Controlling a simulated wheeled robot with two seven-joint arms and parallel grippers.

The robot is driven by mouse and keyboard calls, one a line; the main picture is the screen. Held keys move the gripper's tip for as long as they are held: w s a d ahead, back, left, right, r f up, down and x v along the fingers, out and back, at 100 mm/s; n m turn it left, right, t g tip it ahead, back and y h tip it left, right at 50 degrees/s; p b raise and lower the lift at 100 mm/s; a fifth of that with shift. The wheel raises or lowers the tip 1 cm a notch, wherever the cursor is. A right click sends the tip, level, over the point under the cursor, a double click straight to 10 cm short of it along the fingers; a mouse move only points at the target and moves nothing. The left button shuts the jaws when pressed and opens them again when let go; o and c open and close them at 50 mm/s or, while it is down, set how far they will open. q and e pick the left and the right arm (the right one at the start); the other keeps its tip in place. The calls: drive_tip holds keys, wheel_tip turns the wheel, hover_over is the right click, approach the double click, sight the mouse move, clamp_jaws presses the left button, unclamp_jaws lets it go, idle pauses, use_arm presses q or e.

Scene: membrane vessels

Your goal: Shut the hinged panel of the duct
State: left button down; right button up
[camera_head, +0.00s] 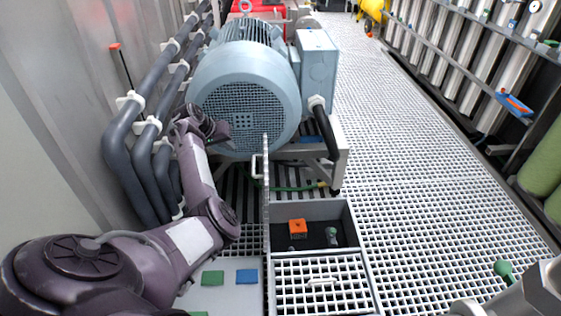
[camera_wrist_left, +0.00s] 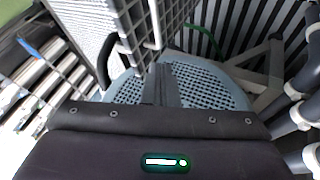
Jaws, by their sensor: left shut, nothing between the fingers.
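The hinged panel (camera_head: 266,215) is a grey grating seen nearly edge-on in the head view, standing upright along the left side of the open duct (camera_head: 354,228). A pale handle (camera_head: 256,167) sticks out from its left face. My left gripper (camera_head: 222,138) is shut and empty, left of the panel's far end and in front of the motor. Its dark fingers show in the left wrist view (camera_wrist_left: 161,85), apart from the panel.
An orange block (camera_head: 297,227) and a green-topped piece (camera_head: 332,236) sit in the duct. A big blue motor (camera_head: 246,90) stands beyond the panel. Dark pipes (camera_head: 120,150) run along the left wall. Grating floor (camera_head: 400,170) is clear on the right.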

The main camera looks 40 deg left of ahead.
use_arm(q)
drive_tip(key=b, duration=0.1)
approach(253, 159)
drive_tip(key=b+x, duration=0.2)
drive_tip(key=x, duration=0.2)
drive_tip(key=shift+a+f, duration=0.1)
drive_tip(key=shift+f, duration=0.15)
drive_tip(key=w+d, duration=0.2)
drive_tip(key=shift+w+d, duration=0.1)
drive_tip(key=shift+d, duration=0.25)
drive_tip(key=shift+w+d, duration=0.2)
drive_tip(key=shift+d, duration=0.05)
use_arm(e)
wheel_tip(253, 159, up, 10)
drive_tip(key=w+a, duration=0.2)
